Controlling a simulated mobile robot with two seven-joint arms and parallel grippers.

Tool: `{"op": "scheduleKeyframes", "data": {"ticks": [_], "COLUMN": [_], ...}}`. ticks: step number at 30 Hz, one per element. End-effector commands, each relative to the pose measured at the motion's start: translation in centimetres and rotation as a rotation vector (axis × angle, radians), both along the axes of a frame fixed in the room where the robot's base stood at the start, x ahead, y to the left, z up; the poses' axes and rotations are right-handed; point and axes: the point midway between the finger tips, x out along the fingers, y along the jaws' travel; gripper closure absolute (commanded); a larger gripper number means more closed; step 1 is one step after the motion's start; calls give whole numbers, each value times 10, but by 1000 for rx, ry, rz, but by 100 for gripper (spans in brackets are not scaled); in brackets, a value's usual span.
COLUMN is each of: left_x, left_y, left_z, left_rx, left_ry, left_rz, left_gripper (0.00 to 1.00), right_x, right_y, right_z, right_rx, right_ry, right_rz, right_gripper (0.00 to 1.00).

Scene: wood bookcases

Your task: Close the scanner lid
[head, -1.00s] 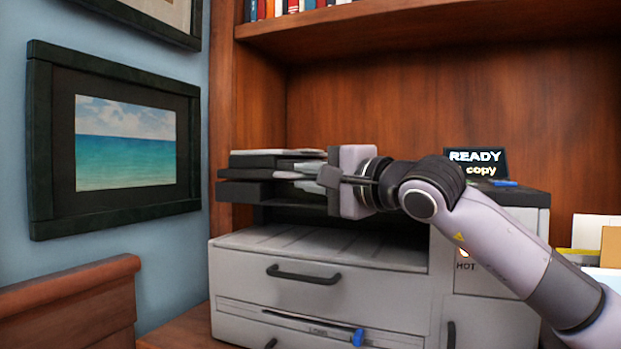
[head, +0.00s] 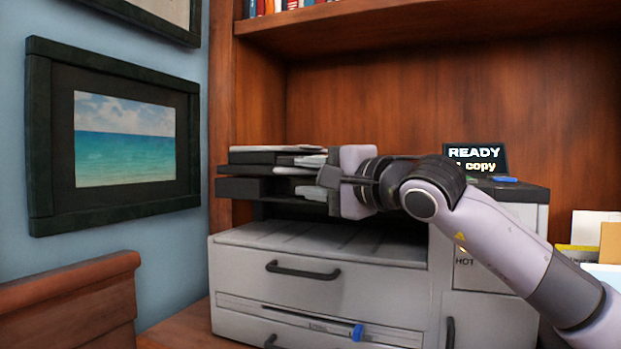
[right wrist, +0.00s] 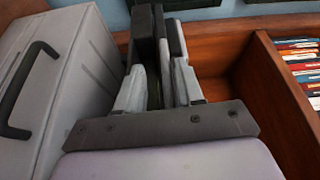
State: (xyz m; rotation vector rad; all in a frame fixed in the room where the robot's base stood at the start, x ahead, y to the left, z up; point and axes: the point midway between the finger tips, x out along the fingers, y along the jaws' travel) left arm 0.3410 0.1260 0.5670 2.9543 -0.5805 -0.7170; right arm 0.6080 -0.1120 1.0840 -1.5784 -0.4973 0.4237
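The scanner lid (head: 258,149) is a flat grey and dark plate at the top of the copier in the head view. It lies nearly level, with a narrow gap above the thick dark scanner bed (head: 250,188). My right gripper (head: 312,176) is at the right part of these plates, pointing left, with its fingers one above the other. In the right wrist view its two light fingers (right wrist: 160,88) stand apart, with dark slab ends just beyond them. I cannot tell whether they touch the lid. The gripper and arm hide the right part of the lid. My left gripper is not in view.
The copier body (head: 240,265) with drawers stands below, inside a wood bookcase (head: 390,95). A display (head: 474,157) reads READY. Papers (head: 590,222) are at the right. A framed seascape (head: 125,140) hangs at the left. A shelf of books crosses above.

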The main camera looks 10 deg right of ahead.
Motion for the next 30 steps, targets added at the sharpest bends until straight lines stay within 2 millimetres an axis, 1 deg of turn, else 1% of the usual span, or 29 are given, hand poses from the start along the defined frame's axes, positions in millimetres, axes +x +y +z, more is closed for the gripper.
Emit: {"op": "scheduleKeyframes", "data": {"ticks": [5,12,16,21,30], "left_x": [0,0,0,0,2], "left_y": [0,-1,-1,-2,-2], "left_z": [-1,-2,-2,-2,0], "left_rx": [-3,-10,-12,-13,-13], "left_ry": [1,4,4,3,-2], "left_rz": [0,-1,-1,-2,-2], "left_gripper": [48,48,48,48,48], "right_x": [-15,-42,-53,-58,-58], "right_y": [-11,-29,-36,-39,-38], "right_z": [-1,-3,-3,-4,-3], "right_rx": [1,-1,-2,-1,-1], "right_ry": [-1,2,2,4,4], "right_rz": [-1,-2,-1,-1,-1], "right_gripper": [63,63,63,63,63]}}
